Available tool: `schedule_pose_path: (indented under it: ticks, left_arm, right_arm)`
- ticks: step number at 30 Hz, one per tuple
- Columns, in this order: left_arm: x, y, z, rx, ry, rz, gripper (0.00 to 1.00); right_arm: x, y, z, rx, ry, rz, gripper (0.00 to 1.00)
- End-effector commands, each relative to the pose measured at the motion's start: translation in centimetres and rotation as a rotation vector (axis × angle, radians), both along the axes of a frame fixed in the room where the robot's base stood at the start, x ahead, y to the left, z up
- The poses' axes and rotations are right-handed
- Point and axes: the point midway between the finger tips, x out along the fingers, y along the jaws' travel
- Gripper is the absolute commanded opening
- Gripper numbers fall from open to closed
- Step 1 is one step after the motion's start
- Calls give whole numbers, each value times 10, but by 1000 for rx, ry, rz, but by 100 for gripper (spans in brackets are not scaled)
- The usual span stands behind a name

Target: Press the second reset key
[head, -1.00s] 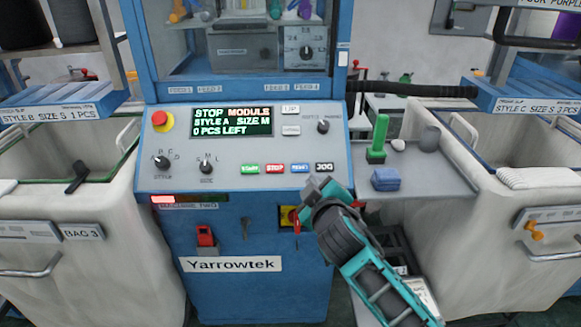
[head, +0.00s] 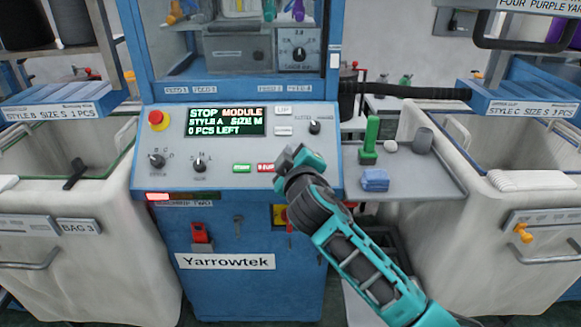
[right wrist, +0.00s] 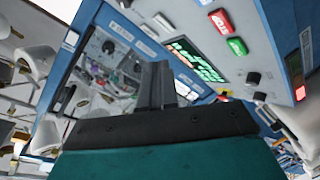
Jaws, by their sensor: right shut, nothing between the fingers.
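The knitting machine's sloped panel (head: 215,172) carries a screen (head: 225,122) reading STOP MODULE, STYLE A SIZE M, 0 PCS LEFT. A green START key (head: 242,168) and a red STOP key (head: 264,167) show in the key row. The blue reset key to their right is hidden behind my right gripper in the head view. My right gripper (head: 291,156) is shut and empty, over the right part of the key row; contact cannot be told. In the right wrist view its fingers (right wrist: 155,86) are together, with the red and green keys up to the right. My left gripper is not in view.
A red emergency button (head: 158,120) and selector knobs (head: 199,164) sit on the panel. A side shelf (head: 430,184) at right holds a green peg tool (head: 370,139) and a folded blue cloth (head: 375,180). White bins (head: 75,245) stand on both sides.

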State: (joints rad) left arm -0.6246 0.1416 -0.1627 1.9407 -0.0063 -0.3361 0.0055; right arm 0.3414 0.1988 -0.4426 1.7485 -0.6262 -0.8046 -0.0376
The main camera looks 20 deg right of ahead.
Motion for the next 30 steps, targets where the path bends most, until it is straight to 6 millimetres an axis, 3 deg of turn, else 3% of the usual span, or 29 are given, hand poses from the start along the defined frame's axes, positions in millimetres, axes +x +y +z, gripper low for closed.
schedule_pose_path:
  ticks: [8, 16, 30]
  left_arm:
    - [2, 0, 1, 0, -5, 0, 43]
    - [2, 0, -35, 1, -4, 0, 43]
    - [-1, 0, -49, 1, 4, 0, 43]
  right_arm:
    - [17, -5, -23, -2, 3, -2, 0]
    - [40, -12, -58, 0, 0, -1, 0]
    - [52, -15, -68, 1, 1, 0, 0]
